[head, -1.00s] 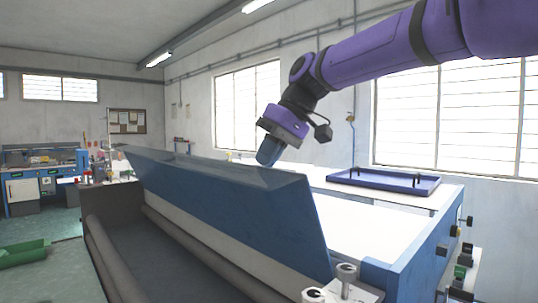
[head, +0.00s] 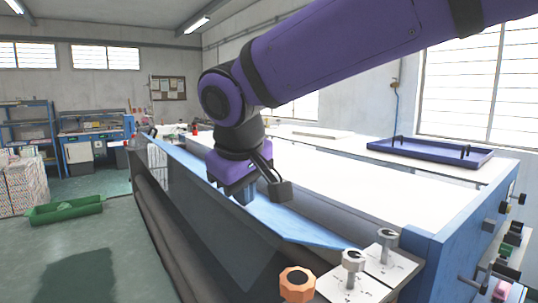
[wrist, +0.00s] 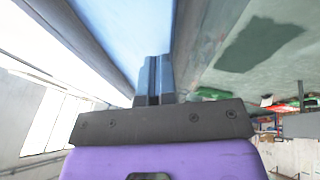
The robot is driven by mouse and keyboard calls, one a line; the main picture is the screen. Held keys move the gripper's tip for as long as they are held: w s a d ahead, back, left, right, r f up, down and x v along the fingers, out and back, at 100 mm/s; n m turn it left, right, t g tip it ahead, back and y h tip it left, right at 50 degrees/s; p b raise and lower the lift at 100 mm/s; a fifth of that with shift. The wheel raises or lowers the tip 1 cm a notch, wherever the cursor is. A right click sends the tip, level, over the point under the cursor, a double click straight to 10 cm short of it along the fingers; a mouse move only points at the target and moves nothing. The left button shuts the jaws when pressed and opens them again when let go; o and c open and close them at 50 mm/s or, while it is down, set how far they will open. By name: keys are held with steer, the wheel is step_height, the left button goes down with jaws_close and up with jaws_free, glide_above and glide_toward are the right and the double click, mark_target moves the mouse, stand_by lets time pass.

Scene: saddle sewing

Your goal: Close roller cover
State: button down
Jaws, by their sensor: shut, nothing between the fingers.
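The roller cover (head: 305,230) is a long blue panel along the front of the machine, with a dark grey face on its roller side. My gripper (head: 243,196) is shut and empty, pointing down at the cover's blue strip. In the wrist view the blue fingers (wrist: 154,80) are pressed together in front of the blue cover surface (wrist: 125,30). Whether the fingertips touch the cover I cannot tell. My wrist hides part of the cover's middle. A dark roller (head: 160,215) runs along the machine's front.
The white machine bed (head: 360,190) lies behind the cover. Metal knobs (head: 353,262) and an orange knob (head: 297,284) stand at the near end. A purple-blue tray (head: 430,150) lies at the back right. A green bin (head: 65,209) sits on the floor at left.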

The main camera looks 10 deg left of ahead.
steer(key=s+a+f+t+h, duration=0.1)
steer(key=s+f+t, duration=0.1)
steer(key=f, duration=0.5)
steer(key=s+a+f+n+t+h, duration=0.1)
steer(key=s+a+f+t+h, duration=0.1)
steer(key=f, duration=0.6)
steer(key=shift+f+t+h, duration=0.15)
steer(key=shift+t+h, duration=0.15)
